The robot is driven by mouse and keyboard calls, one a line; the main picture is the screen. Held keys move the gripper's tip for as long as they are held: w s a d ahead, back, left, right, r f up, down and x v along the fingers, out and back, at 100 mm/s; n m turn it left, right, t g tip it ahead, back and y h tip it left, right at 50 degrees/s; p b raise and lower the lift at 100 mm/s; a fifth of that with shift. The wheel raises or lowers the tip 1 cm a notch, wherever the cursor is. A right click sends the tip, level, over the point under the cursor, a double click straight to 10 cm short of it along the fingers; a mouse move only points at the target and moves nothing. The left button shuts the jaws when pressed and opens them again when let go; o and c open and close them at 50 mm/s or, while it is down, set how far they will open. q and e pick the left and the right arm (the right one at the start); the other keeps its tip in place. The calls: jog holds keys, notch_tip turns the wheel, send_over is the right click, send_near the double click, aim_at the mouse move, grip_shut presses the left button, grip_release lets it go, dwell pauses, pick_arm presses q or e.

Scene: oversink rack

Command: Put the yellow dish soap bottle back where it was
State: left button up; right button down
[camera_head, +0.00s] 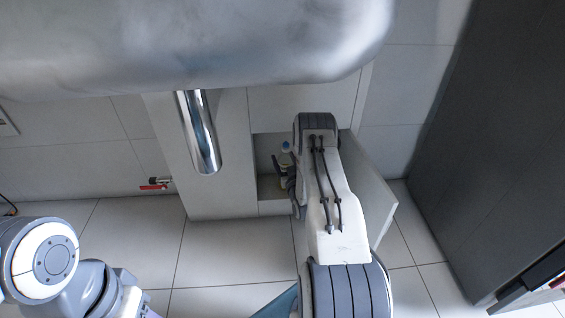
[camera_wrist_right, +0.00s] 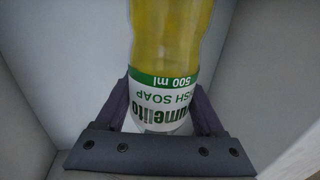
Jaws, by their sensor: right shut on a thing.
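The yellow dish soap bottle (camera_wrist_right: 170,35) fills the middle of the right wrist view, its green and white label upside down in the picture. My right gripper (camera_wrist_right: 163,112) is shut on it, with a dark finger on each side of the label. In the head view my right arm reaches into the open cabinet (camera_head: 229,160), and the dark right gripper (camera_head: 296,188) is partly hidden by the arm. A small blue-topped item (camera_head: 285,148) shows beside it; I cannot tell if it is the same bottle. My left gripper is out of view.
The open cabinet door (camera_head: 373,190) stands right of my right arm. The sink (camera_head: 190,45) and its shiny pipe (camera_head: 200,135) hang above and to the left. A red-handled valve (camera_head: 153,186) sticks out from the wall.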

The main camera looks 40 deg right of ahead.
jog(key=shift+a+f, duration=0.1)
jog(key=shift+a, duration=0.05)
grip_release()
jog(key=shift+s+r+p, duration=0.25)
jog(key=shift+p, duration=0.05)
jog(key=p+v, duration=0.5)
jog(key=v, duration=0.6)
jog(key=shift+s+a, duration=0.2)
jog(key=shift+s, duration=0.05)
